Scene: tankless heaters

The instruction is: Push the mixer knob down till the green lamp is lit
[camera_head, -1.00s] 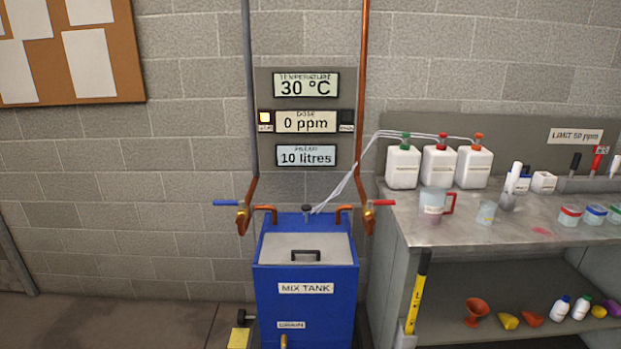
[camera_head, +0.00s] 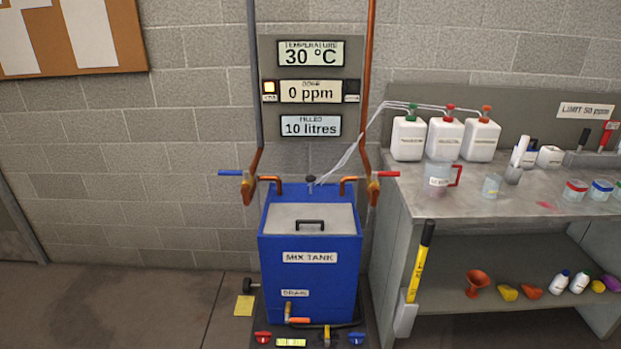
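The blue mix tank (camera_head: 310,275) stands on the floor against the wall, its grey lid shut. A black knob (camera_head: 310,180) stands upright at the back of its top, between two copper pipe ends. Another dark knob (camera_head: 249,286) sits low at the tank's left side. No label tells which is the mixer knob. A small lamp (camera_head: 269,88) left of the dose display (camera_head: 310,91) glows pale amber. The lamp (camera_head: 351,88) on its right is dark. No lamp shows green. The displays read 30 °C, 0 ppm and 10 litres. Neither gripper is in view.
A blue-handled valve (camera_head: 246,180) and a red-handled valve (camera_head: 375,184) flank the tank. A drain tap (camera_head: 290,312) and small coloured parts are at its foot. A bench (camera_head: 420,190) with white canisters and cups stands close on the right. Floor at left is clear.

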